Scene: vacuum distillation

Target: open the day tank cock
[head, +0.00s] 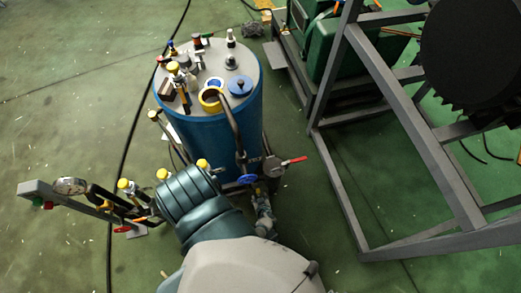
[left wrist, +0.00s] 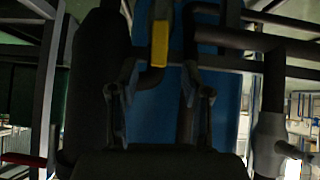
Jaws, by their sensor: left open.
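A blue drum-shaped tank (head: 218,133) with a grey lid stands in the head view. A cock with a red lever (head: 293,160) sticks out at its lower right, beside a blue handwheel (head: 249,180). I cannot tell which fitting is the day tank cock. My left arm (head: 200,205) reaches toward the tank's base and hides what lies under it; its fingers are not clear there. In the left wrist view my left gripper (left wrist: 160,76) is open, its fingers apart, facing the blue tank wall. A yellow upright part (left wrist: 160,40) shows beyond the fingertips, with no contact visible.
A grey steel frame (head: 350,180) stands right of the tank, with green machinery (head: 325,45) behind it. Left of my arm are a pressure gauge (head: 70,186) and another red lever (head: 122,229). A black cable crosses the green floor, which is open at the left.

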